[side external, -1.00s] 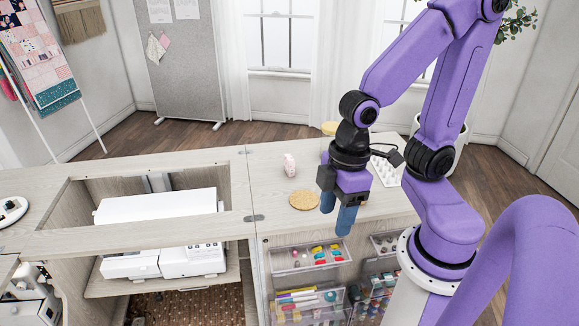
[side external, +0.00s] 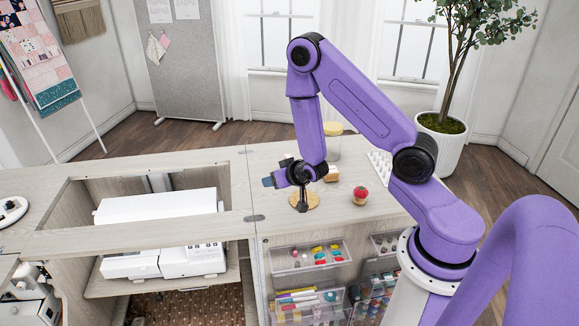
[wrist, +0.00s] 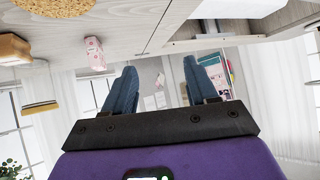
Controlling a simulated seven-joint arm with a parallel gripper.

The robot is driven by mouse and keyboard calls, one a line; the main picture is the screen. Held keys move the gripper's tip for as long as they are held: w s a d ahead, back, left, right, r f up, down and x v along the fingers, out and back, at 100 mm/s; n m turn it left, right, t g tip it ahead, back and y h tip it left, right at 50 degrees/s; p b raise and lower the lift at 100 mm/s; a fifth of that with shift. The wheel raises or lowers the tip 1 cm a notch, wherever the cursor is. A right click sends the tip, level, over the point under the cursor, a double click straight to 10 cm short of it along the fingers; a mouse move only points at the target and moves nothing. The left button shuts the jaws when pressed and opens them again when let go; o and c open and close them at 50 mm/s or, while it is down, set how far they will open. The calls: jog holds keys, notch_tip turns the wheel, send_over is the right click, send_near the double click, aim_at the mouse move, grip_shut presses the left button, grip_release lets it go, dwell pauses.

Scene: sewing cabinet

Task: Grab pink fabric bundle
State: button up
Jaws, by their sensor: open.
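The pink fabric bundle (wrist: 95,52) shows in the wrist view as a small pale pink patterned roll on the cabinet top, left of my gripper (wrist: 159,70). The gripper's two blue fingers are apart with nothing between them, and the bundle is outside them. In the side external view my gripper (side external: 269,181) points left, low above the cabinet top near the hinge seam. The bundle is hidden there behind my wrist.
A round cork mat (side external: 315,201) lies below my wrist. A tan block (side external: 331,174), a red pincushion (side external: 360,193) and a yellow-lidded jar (side external: 332,128) stand to the right. The open well with a white sewing machine (side external: 158,206) is left.

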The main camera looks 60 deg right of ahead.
jog(key=s+d+f+m+t+h, duration=0.1)
jog(key=s+d+m+h, duration=0.3)
jog(key=d, duration=0.6)
jog(key=shift+n+h, duration=0.5)
jog(key=shift+n, duration=0.2)
jog(key=x, duration=1.2)
jog(key=shift+w+d+f, duration=0.1)
jog(key=shift+w, duration=0.3)
jog(key=shift+x, duration=2.6)
jog(key=shift+s+d+f, duration=0.1)
jog(key=c, duration=1)
